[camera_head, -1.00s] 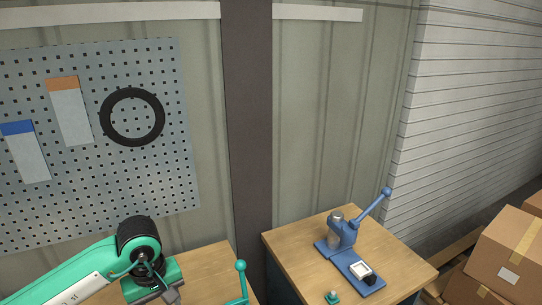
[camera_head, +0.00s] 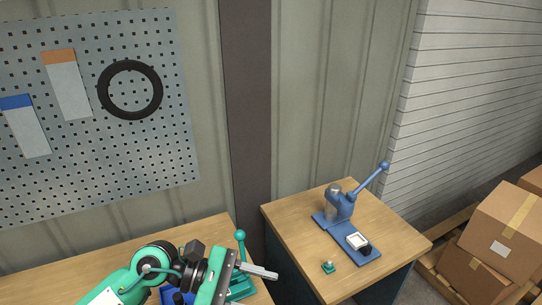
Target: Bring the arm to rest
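My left arm comes in from the lower left, green with black joints. Its gripper (camera_head: 260,271) points right, above the front right part of the left table (camera_head: 80,275). Grey finger metal shows beyond the green gripper body, but the angle hides whether there is a gap between the fingers. I see nothing held in it. The gripper is close in the picture to a green device with a ball-topped lever (camera_head: 240,237); I cannot tell if they touch. My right gripper is out of view.
The right table (camera_head: 300,235) carries a blue lever press (camera_head: 340,212), with a white-topped piece (camera_head: 357,241) at its front, and a small green part (camera_head: 328,267). A blue object (camera_head: 170,296) lies partly behind my arm. Cartons (camera_head: 510,225) stand at right. A pegboard (camera_head: 90,170) hangs behind.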

